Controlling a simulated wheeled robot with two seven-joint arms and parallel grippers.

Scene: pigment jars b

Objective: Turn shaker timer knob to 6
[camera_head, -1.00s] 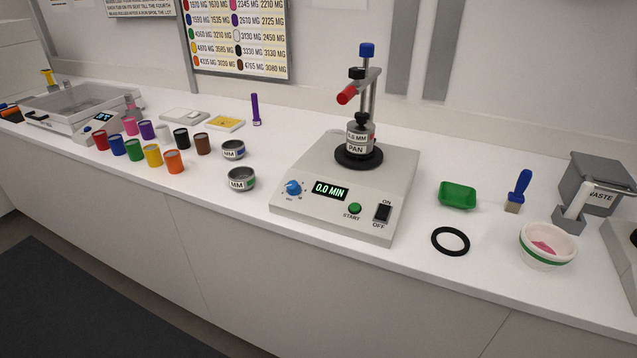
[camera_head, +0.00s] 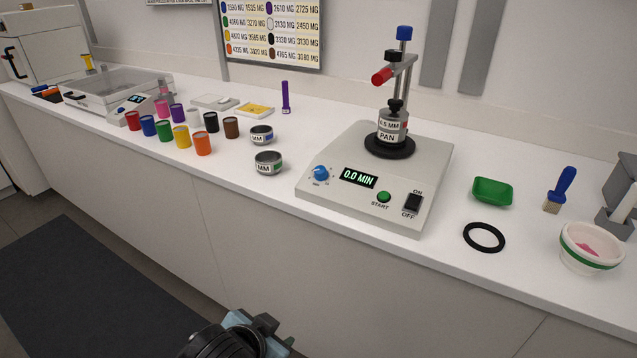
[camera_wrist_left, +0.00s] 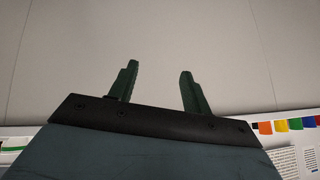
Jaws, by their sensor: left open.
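The shaker (camera_head: 340,205) is a pale grey box on the white counter in the head view. Its blue timer knob (camera_head: 321,172) is on the front left of the top panel, beside a display (camera_head: 360,178) reading 0.0 MIN. A green START button (camera_head: 384,197) and a black ON/OFF switch (camera_head: 413,203) are to the right. A labelled sieve and pan stack (camera_head: 392,130) is under the clamp post. My left gripper (camera_head: 280,330) is low in front of the counter, below and away from the knob. In the left wrist view its green fingers (camera_wrist_left: 159,85) are apart and empty.
Coloured jars (camera_head: 181,137) and two small MM sieves (camera_head: 268,163) stand left of the shaker. A green tray (camera_head: 492,192), black ring (camera_head: 484,237), brush (camera_head: 560,190) and mortar (camera_head: 590,248) are at right. The counter's front edge lies between my gripper and the shaker.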

